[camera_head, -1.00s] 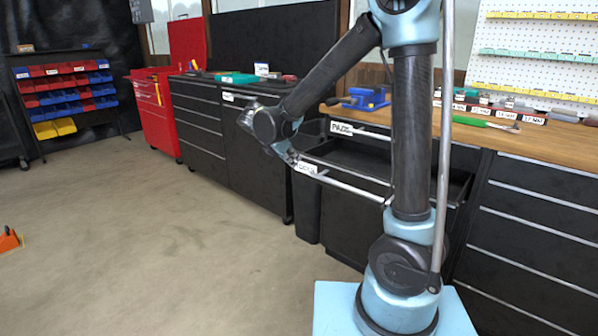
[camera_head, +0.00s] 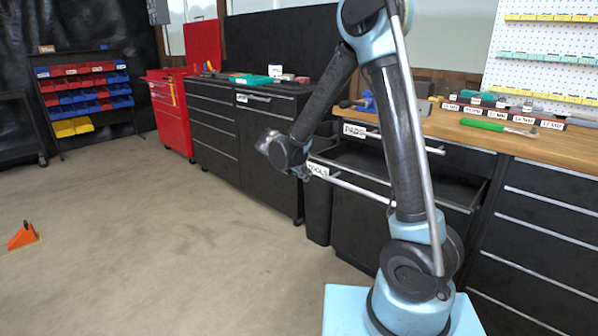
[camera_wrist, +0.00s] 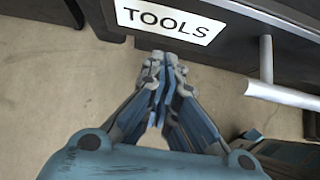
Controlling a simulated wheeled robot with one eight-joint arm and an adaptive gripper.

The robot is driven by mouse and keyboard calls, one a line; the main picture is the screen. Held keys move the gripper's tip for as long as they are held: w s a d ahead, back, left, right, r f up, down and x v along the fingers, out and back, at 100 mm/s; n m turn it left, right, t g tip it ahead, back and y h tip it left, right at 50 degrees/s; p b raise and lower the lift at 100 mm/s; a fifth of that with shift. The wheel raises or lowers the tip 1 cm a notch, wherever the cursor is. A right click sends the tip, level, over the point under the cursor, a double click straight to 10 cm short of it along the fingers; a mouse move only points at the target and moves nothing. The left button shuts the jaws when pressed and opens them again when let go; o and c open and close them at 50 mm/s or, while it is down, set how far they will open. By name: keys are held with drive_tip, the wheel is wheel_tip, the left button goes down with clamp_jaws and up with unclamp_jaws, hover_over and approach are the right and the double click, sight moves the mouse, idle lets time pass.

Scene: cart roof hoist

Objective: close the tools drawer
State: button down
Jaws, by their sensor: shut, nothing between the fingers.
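The tools drawer (camera_head: 440,188) is pulled out from the black cabinet under the wooden bench. Its front carries a white TOOLS label (camera_wrist: 172,17) and a silver bar handle (camera_head: 362,188), which also shows in the wrist view (camera_wrist: 285,95). My gripper (camera_wrist: 163,62) is shut and empty. In the wrist view its fingertips are just below the label, near the left end of the drawer front, with the handle to their right. I cannot tell whether they touch the front. In the head view, my gripper (camera_head: 302,172) is at the drawer's left end, and my arm hides part of the drawer.
The PADS drawer (camera_head: 354,131) sits above it. A black bin (camera_head: 318,210) stands left of the cabinet. Black cabinets (camera_head: 268,150) and a red one (camera_head: 170,115) line the wall. An orange wedge (camera_head: 22,236) lies on the open floor at left.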

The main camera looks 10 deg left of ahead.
sight(317, 176)
drive_tip(key=shift+w+d, duration=0.6)
drive_tip(key=shift+w, duration=0.2)
drive_tip(key=shift+w+d, duration=0.55)
drive_tip(key=shift+w, duration=0.2)
drive_tip(key=shift+w, duration=0.1)
